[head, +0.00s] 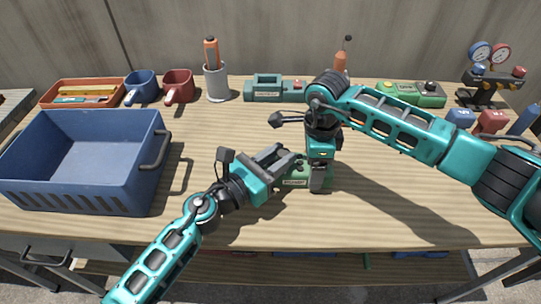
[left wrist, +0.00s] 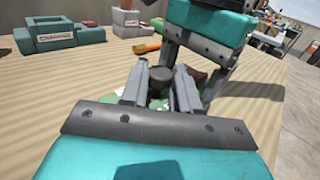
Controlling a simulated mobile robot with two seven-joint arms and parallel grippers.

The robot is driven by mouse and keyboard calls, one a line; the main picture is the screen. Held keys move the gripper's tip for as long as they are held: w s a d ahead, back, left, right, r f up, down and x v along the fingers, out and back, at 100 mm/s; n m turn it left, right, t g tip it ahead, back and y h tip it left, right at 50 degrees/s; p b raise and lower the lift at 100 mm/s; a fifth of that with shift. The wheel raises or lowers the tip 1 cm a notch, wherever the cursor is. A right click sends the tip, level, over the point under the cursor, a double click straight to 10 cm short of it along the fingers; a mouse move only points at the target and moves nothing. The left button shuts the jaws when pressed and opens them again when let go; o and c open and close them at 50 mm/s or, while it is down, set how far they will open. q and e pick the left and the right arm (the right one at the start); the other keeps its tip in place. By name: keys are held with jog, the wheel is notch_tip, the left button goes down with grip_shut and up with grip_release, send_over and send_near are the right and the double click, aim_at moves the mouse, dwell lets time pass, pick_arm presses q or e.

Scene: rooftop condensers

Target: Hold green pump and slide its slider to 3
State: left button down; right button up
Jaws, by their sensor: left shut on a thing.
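The green pump (head: 295,182) is a small green body with a pale label, low on the bench near its front middle. My left gripper (head: 287,160) reaches it from the left and is shut on it. In the left wrist view a bit of green (left wrist: 158,103) shows between the left fingers (left wrist: 161,90). My right gripper (head: 319,182) points down at the pump's right end, very close to it; its opening cannot be made out. The right gripper also looms above the left fingers in the left wrist view. The slider and its scale are hidden or too small to read.
A blue crate (head: 85,195) stands at left. Bench between crate and pump is clear.

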jog(key=shift+a, duration=0.1)
pick_arm(q)
jog(key=c, duration=0.8)
grip_release()
jog(key=v, duration=1.2)
pick_arm(e)
jog(key=o, duration=1.4)
jog(key=shift+o, duration=0.2)
